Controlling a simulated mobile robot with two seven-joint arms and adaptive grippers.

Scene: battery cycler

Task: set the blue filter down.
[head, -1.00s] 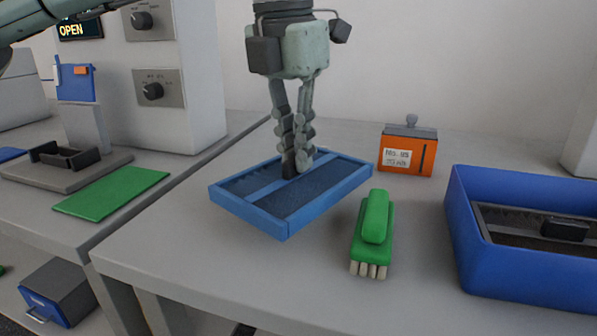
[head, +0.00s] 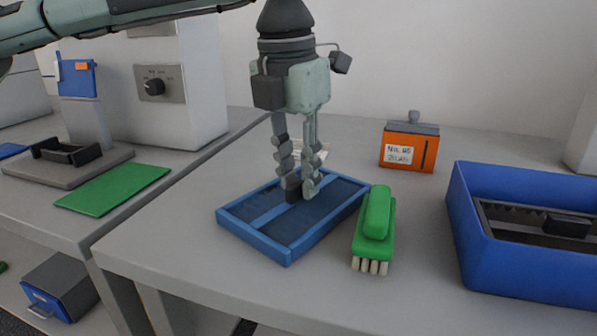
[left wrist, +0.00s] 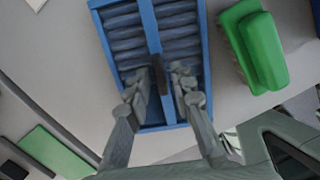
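The blue filter (head: 252,240), a rectangular frame with dark pleats and a crossbar, lies flat and appears to rest on the grey table. It also shows in the left wrist view (left wrist: 151,28). A dark upright tab (left wrist: 160,75) stands on its crossbar. My left gripper (head: 301,188) points down over the filter, its fingers on either side of the tab. In the left wrist view the fingertips (left wrist: 162,82) stand apart, with gaps beside the tab, so it looks open. The filter's underside is hidden. My right gripper is not in view.
A green brush (head: 376,225) lies close to the filter's right side. A blue bin (head: 520,262) stands at the right, an orange box (head: 408,150) behind. A pale item (head: 318,150) lies behind the filter. A green mat (head: 112,188) lies on the left bench. The front table is clear.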

